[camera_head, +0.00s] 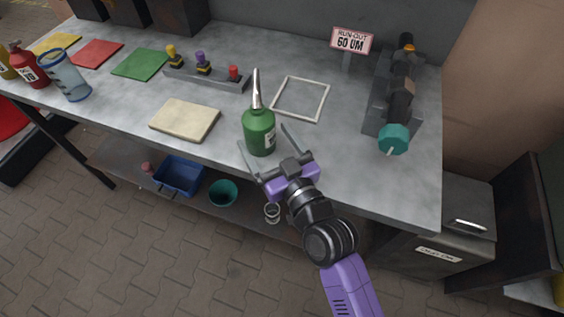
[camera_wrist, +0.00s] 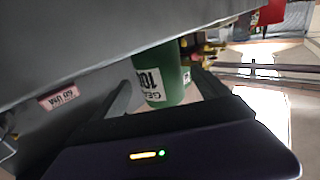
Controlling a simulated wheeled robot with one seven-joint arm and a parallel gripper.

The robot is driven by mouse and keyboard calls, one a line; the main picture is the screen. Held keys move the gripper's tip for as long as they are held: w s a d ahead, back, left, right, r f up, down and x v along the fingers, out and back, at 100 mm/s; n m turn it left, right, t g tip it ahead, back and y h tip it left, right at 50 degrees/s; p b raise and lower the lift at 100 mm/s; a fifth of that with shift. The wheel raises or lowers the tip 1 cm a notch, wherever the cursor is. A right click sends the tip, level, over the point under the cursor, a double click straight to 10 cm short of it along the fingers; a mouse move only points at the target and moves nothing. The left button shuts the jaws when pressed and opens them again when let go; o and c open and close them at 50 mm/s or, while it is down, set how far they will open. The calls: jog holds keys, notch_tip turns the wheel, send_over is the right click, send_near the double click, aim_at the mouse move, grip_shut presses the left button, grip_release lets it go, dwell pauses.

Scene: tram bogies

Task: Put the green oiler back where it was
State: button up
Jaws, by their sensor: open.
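The green oiler (camera_head: 259,131) stands upright on the grey workbench near its front edge, with its pale spout pointing up. My gripper (camera_head: 264,138) is open, its two fingers spread on either side of the oiler's body. In the wrist view the oiler (camera_wrist: 160,78) shows its white label between the fingers; whether they touch it cannot be told. A white square outline (camera_head: 301,98) on the bench, right of and behind the oiler, is empty. A green mat (camera_head: 141,64) lies at the back left.
A beige pad (camera_head: 185,119) lies left of the oiler. A rack (camera_head: 206,77) with coloured-topped pieces stands behind it. At right are a sign (camera_head: 352,40) and a dark fixture with a teal knob (camera_head: 393,139). A blue cup (camera_head: 66,76) and red bottle (camera_head: 28,66) stand far left.

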jog(key=b+v, duration=0.1)
jog(key=v, duration=0.6)
jog(key=shift+s+d+f, duration=0.1)
jog(key=shift+s+f, duration=0.05)
jog(key=shift+s, duration=0.1)
jog(key=shift+s+d, duration=0.25)
jog(key=shift+s, duration=0.1)
jog(key=shift+w+d+r+m+t, duration=0.1)
jog(key=shift+d+r+m+t, duration=0.15)
jog(key=shift+r, duration=0.35)
jog(key=shift+w+d+r+m+t, duration=0.1)
jog(key=shift+d+r+m+t, duration=0.15)
jog(key=shift+r, duration=0.35)
jog(key=s+d+f+m+h, duration=0.1)
jog(key=s+d+h, duration=0.1)
jog(key=s+d, duration=0.4)
jog(key=s+d+f+m+g+h, duration=0.1)
jog(key=s+d, duration=0.5)
jog(key=s, duration=0.8)
jog(key=s+d+f+m+g+h, duration=0.1)
jog(key=s+d+h, duration=0.4)
jog(key=s, duration=0.5)
jog(key=shift+d+m+p, duration=0.4)
jog(key=shift+d+m, duration=0.2)
jog(key=shift+m, duration=0.2)
